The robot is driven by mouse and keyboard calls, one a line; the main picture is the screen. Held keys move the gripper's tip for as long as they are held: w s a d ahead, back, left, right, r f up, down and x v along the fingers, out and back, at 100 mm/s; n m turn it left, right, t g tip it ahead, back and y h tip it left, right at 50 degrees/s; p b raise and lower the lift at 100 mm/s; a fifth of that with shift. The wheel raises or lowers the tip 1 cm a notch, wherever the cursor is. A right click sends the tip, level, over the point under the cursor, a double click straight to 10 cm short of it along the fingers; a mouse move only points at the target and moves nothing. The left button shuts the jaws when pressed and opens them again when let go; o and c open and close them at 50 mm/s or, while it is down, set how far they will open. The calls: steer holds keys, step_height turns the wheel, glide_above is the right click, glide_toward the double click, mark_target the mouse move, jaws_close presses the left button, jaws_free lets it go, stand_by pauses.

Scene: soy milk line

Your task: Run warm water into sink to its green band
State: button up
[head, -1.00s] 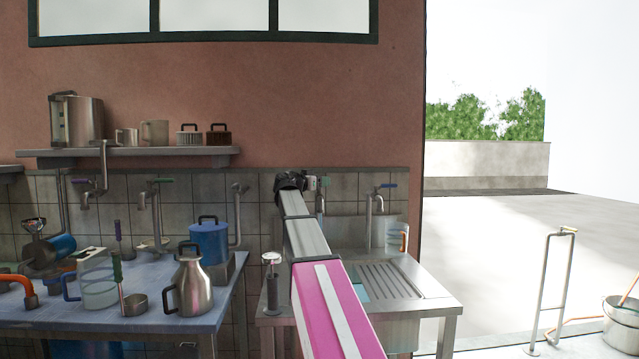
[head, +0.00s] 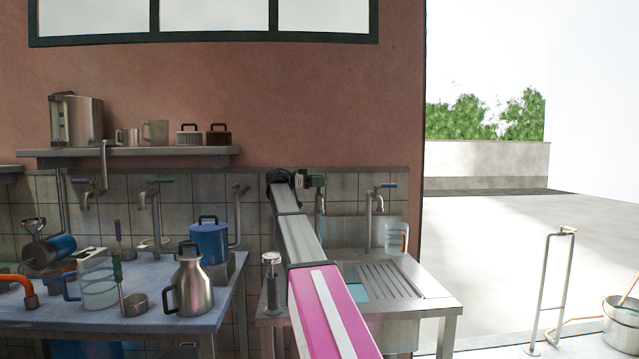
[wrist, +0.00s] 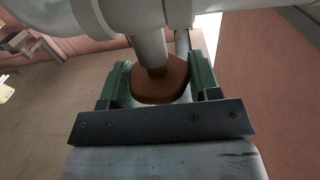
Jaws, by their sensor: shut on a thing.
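My gripper (head: 316,181) is at the left tap (head: 320,205) over the metal sink unit (head: 437,287). In the wrist view its green-padded fingers (wrist: 160,82) are shut on a brown rounded tap handle (wrist: 160,88) at the end of a grey pipe. The right tap (head: 370,215) has a blue lever (head: 388,186) and stands apart from my gripper. My arm hides much of the basin; a pale blue patch (head: 357,291) shows beside it.
A clear vessel with an orange handle (head: 396,236) stands at the sink's back right. The ribbed drainboard (head: 395,281) is clear. On the left, a blue table (head: 150,325) holds a steel flask (head: 190,281), a clear jug (head: 99,286) and a blue canister (head: 209,243).

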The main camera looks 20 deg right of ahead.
steer(key=shift+m+g+y, duration=0.6)
steer(key=shift+m+g, duration=0.4)
steer(key=shift+g, duration=0.5)
steer(key=o, duration=0.8)
